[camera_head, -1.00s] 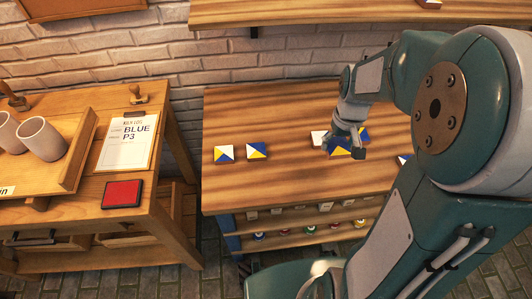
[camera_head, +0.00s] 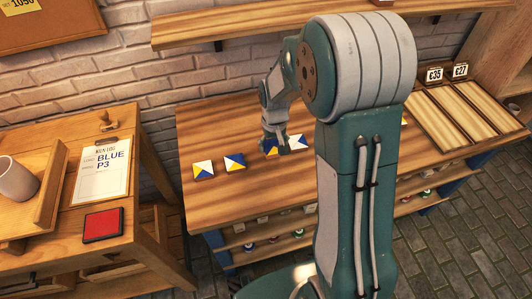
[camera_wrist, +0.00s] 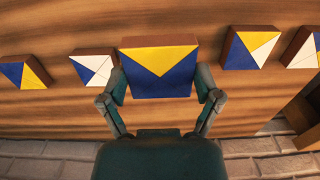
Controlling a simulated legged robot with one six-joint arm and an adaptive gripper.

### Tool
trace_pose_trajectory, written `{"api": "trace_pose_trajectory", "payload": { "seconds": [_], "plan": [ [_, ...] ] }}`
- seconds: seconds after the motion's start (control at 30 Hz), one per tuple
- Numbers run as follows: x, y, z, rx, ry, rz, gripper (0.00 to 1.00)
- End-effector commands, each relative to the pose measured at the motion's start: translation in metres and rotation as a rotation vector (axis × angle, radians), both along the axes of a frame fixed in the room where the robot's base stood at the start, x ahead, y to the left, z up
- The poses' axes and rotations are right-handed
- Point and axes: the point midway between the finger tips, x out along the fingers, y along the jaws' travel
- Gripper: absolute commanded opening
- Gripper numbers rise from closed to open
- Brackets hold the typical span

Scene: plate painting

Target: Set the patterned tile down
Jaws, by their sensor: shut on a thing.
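My gripper (camera_head: 274,141) is over the wooden workbench, in the row of tiles. In the wrist view, its two fingers (camera_wrist: 160,84) are closed on the opposite sides of a patterned tile (camera_wrist: 158,66), blue with a yellow triangle. The held tile looks larger than its neighbours, so it seems to be above the tabletop, but the exact gap cannot be told. In the head view the held tile (camera_head: 271,149) is partly hidden by my gripper. Neighbouring tiles lie on either side: a blue and yellow one (camera_wrist: 25,73), a white and blue one (camera_wrist: 93,69) and a yellow, white and blue one (camera_wrist: 250,48).
Two tiles (camera_head: 203,170) (camera_head: 235,163) lie left of my gripper on the workbench (camera_head: 215,210). A white and blue tile (camera_head: 298,143) lies close on its right. A side table holds a red pad (camera_head: 103,224) and a BLUE P3 sheet (camera_head: 101,178). My arm hides part of the bench.

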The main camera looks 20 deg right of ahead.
Motion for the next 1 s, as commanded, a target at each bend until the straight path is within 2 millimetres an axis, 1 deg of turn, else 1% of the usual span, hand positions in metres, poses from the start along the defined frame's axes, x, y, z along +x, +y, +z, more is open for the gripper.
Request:
{"api": "trace_pose_trajectory", "payload": {
  "seconds": [0.03,0.1,0.2,0.33,0.53,0.87,0.9,0.93,1.0],
  "plan": [
    [0.005,0.005,-0.009,0.000,0.002,0.002,0.29],
    [0.011,0.009,-0.017,0.000,0.000,0.001,0.29],
    [0.016,0.013,-0.024,0.000,-0.001,0.000,0.29],
    [0.021,0.017,-0.033,0.001,0.000,0.000,0.29],
    [0.020,0.016,-0.061,0.000,0.001,-0.001,0.29],
    [0.020,0.017,-0.064,0.000,-0.002,-0.001,0.29],
    [0.020,0.017,-0.063,0.000,-0.002,-0.001,0.95],
    [0.020,0.017,-0.063,0.000,-0.002,-0.001,1.00],
    [0.020,0.017,-0.063,0.000,-0.002,-0.001,1.00]
  ]
}}
